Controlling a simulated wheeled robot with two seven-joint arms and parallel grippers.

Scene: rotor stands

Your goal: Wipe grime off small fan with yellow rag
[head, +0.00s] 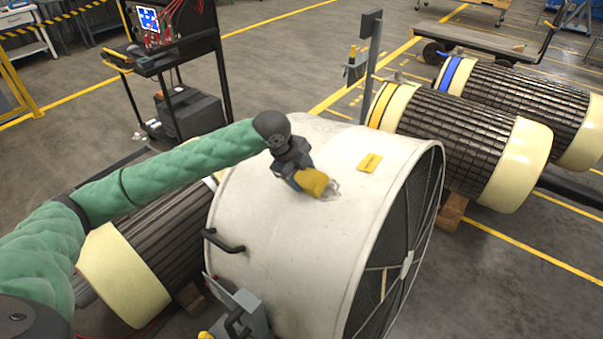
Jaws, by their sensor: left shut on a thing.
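A large off-white drum-shaped fan (290,240) stands in the middle, its dark grille facing right. My left arm, in a green quilted sleeve, reaches over it from the left. My left gripper (300,177) is shut on a yellow rag (314,182), at the top of the fan's casing. The rag appears to touch the casing. A small greyish patch shows beside the rag's right end; I cannot tell whether it is grime or part of the rag. My right gripper is not in view.
A yellow label (370,162) and a black handle (225,241) are on the casing. Ribbed rotors with cream end rings (519,165) lie at right, another at left. A black cart (180,60) with a screen stands behind. Floor is open at lower right.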

